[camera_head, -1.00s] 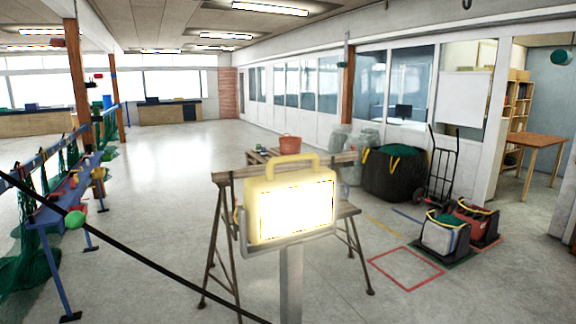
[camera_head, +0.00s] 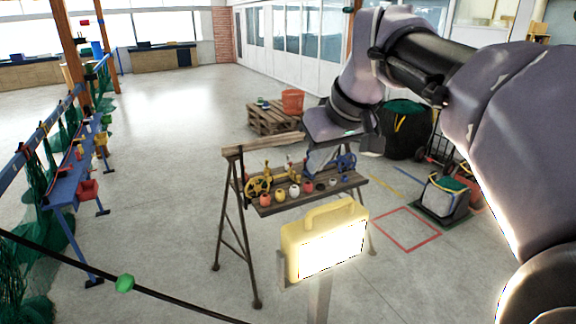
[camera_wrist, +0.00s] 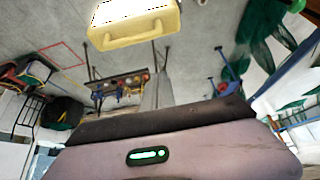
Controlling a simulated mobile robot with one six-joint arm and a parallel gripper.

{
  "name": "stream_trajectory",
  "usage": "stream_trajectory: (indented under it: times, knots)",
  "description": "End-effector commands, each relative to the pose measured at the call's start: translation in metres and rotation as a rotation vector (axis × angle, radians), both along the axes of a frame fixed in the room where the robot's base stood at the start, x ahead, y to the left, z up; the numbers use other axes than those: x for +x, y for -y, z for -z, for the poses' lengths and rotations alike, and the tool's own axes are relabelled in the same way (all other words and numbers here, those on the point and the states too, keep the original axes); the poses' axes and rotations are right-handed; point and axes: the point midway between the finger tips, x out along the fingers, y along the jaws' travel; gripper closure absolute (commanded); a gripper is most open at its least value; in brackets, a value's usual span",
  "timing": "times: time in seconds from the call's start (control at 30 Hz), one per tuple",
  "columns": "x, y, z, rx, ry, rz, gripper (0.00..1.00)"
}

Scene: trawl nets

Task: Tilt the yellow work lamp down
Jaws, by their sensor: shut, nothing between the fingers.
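The yellow work lamp (camera_head: 291,252) is lit and stands on a grey post (camera_head: 319,296) at the lower middle of the head view. Its bright face is turned toward the head camera, and its yellow carrying handle (camera_head: 336,210) is on top. The lamp also shows at the top of the wrist view (camera_wrist: 140,35), partly cut off. My arm reaches in from the right. My gripper (camera_head: 318,162) is shut and empty, above and behind the lamp in the head picture, apart from it. Its fingertips are hard to make out.
A wooden trestle bench (camera_head: 266,210) with several colored parts stands behind the lamp. A blue net rack (camera_head: 75,190) is at left, with a dark rope crossing the foreground. Open floor lies between.

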Motion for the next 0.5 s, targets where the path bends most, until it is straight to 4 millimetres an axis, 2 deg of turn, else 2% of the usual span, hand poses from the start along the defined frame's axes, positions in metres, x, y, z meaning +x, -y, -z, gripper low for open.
stream_trajectory:
  times: [0.13, 0.23, 0.5]
  knots:
    - [0.000, 0.000, 0.002, 0.000, 0.000, 0.001, 1.00]
    - [0.004, -0.002, 0.011, 0.000, -0.003, -0.001, 1.00]
    - [0.031, -0.013, 0.059, 0.000, -0.003, 0.000, 1.00]
